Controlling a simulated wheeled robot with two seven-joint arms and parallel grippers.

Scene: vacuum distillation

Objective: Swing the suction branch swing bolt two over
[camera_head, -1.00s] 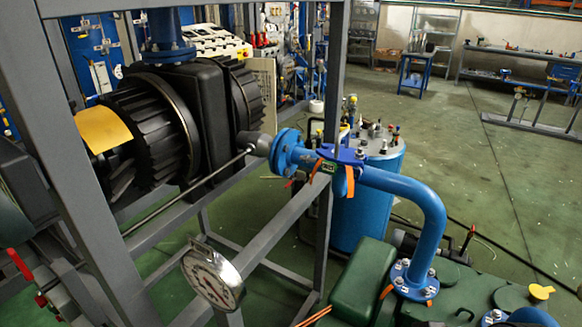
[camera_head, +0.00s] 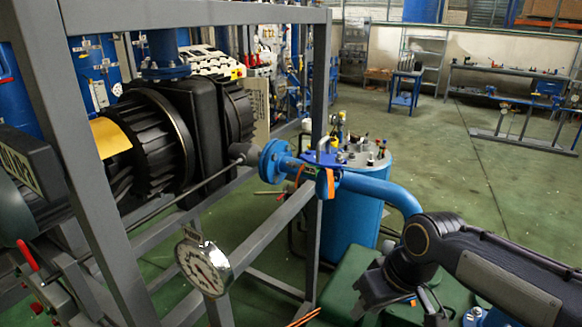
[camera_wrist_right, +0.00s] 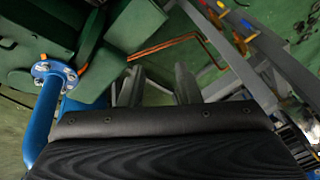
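The blue suction branch pipe (camera_head: 378,187) runs from a bolted blue flange (camera_head: 272,161) by the grey frame and bends down behind my right arm. A blue fitting with orange tabs (camera_head: 325,172) sits on it beside the frame post; I cannot tell which part is swing bolt two. In the right wrist view a lower blue flange (camera_wrist_right: 54,72) with several bolts and an orange tab sits left of my fingers. My right gripper (camera_head: 368,292) points down over the green machine, partly hidden by its wrist. In the wrist view its fingers (camera_wrist_right: 158,86) stand apart, nothing visible between them. My left gripper is not in view.
A grey steel frame (camera_head: 190,17) with a round gauge (camera_head: 204,264) stands at left, around a black ribbed machine (camera_head: 150,140). A blue tank (camera_head: 352,210) stands behind the pipe. The green floor (camera_head: 445,150) is open at the right rear.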

